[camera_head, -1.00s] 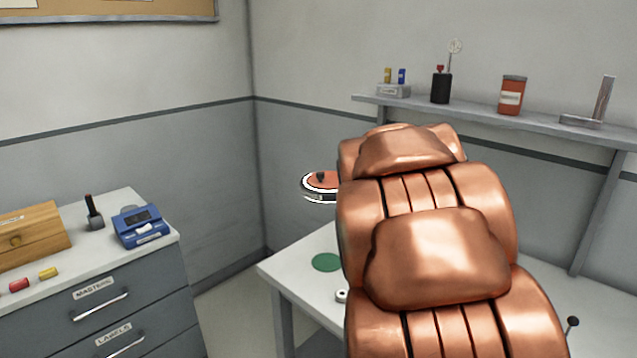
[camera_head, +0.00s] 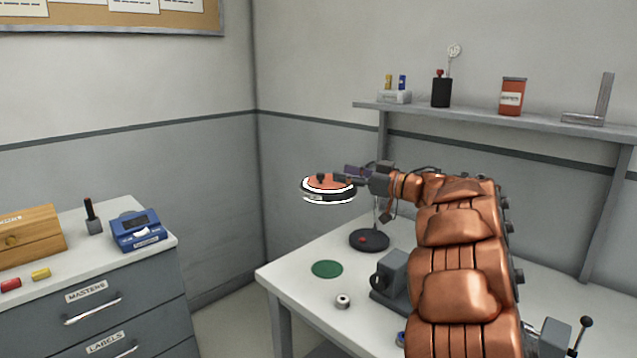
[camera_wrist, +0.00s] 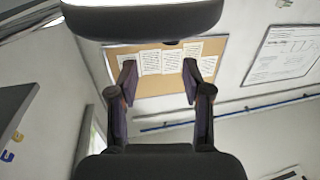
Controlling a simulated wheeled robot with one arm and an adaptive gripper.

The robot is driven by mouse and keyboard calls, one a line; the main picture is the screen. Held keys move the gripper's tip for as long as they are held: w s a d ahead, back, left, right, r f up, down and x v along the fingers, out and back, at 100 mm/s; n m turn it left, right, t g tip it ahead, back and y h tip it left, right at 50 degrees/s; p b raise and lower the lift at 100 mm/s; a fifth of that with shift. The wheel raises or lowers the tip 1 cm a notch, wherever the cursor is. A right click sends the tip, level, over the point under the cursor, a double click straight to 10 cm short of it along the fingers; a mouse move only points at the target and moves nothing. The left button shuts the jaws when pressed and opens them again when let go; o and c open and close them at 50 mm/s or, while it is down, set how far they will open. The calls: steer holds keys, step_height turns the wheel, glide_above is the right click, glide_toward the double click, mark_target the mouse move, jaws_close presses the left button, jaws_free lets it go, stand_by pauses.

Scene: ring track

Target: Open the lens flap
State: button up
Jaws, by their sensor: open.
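A round magnifier-like head (camera_head: 316,196) with a white ring and black rim stands above the back of the workbench, left of my arm. An orange round flap (camera_head: 317,186) lies flat over its top, with a small dark knob standing on it. My gripper (camera_head: 348,175) is at the right side of this head, its fingers pointing left and overlapping the flap's right part. Contact cannot be told. In the wrist view my gripper (camera_wrist: 158,76) is open, with nothing between its fingers. A dark rounded shape crosses the top of that view; I cannot tell what it is.
Below, the white workbench (camera_head: 290,280) carries a black round base (camera_head: 369,240), a green disc (camera_head: 327,269), a small ring (camera_head: 343,301) and a grey block (camera_head: 392,275). A shelf (camera_head: 430,109) runs behind. A drawer cabinet (camera_head: 120,295) stands left.

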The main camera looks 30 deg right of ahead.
mark_target(321, 174)
steer(key=shift+s+a+f+g+y, duration=0.2)
steer(key=shift+s+f+g+y, duration=0.2)
steer(key=shift+s+f+y, duration=0.15)
steer(key=shift+w+a, duration=0.1)
steer(key=shift+w, duration=0.05)
steer(key=x, duration=0.7)
steer(key=shift+w+a, duration=0.1)
steer(key=shift+w, duration=0.1)
jaws_close()
